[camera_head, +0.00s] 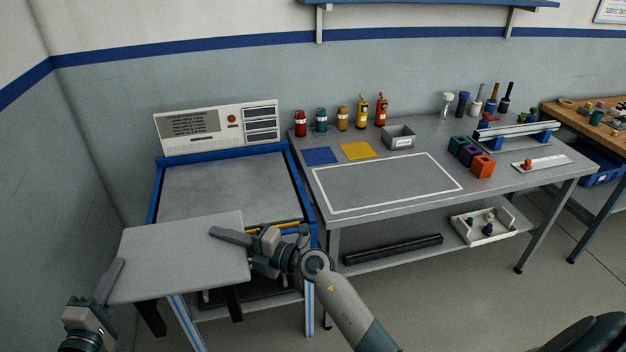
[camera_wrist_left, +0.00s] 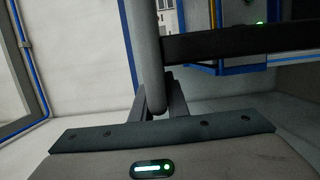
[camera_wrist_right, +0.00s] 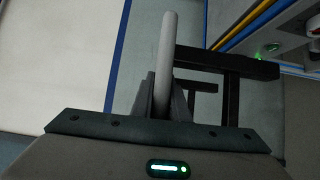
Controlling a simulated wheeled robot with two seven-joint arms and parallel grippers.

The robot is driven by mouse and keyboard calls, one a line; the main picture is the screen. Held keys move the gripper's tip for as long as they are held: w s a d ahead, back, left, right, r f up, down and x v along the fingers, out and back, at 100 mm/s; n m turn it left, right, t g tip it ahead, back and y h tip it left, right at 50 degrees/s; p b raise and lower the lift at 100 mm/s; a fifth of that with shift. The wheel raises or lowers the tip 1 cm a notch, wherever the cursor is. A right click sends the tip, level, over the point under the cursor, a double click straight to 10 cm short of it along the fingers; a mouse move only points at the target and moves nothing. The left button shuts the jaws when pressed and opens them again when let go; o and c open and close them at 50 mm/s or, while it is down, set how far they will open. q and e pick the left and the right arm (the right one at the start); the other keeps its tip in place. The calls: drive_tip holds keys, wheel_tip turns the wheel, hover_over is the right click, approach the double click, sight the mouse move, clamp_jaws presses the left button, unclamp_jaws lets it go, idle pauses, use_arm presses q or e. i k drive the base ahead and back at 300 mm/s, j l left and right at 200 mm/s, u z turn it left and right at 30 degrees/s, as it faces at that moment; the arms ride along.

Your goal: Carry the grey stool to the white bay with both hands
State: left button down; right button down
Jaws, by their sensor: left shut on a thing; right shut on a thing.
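The grey stool (camera_head: 180,258) has a flat grey seat and dark legs. In the head view it is at the lower left, in front of the blue-framed test machine, seat roughly level. My left gripper (camera_head: 112,285) is shut on the seat's left edge; the left wrist view shows the seat edge (camera_wrist_left: 147,50) between its fingers. My right gripper (camera_head: 228,237) is shut on the seat's right edge; the right wrist view shows that edge (camera_wrist_right: 166,55) too. The white-outlined bay (camera_head: 335,209) is on the grey workbench to the right and is empty.
The test machine (camera_head: 230,185) with a white control panel (camera_head: 219,127) stands behind the stool. The workbench (camera_head: 500,192) carries bottles, a small grey bin (camera_head: 398,137), coloured blocks (camera_head: 482,166) and a rail fixture (camera_head: 515,134). Open floor lies in front of the bench.

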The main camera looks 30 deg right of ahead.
sight(386, 179)
drive_tip(key=z, duration=1.5)
drive_tip(key=i+l, duration=0.1)
drive_tip(key=l, duration=0.25)
drive_tip(key=i+l, duration=0.15)
drive_tip(key=l, duration=0.25)
drive_tip(key=i+l, duration=0.1)
drive_tip(key=l, duration=0.25)
drive_tip(key=i+j, duration=0.6)
drive_tip(key=j, duration=0.15)
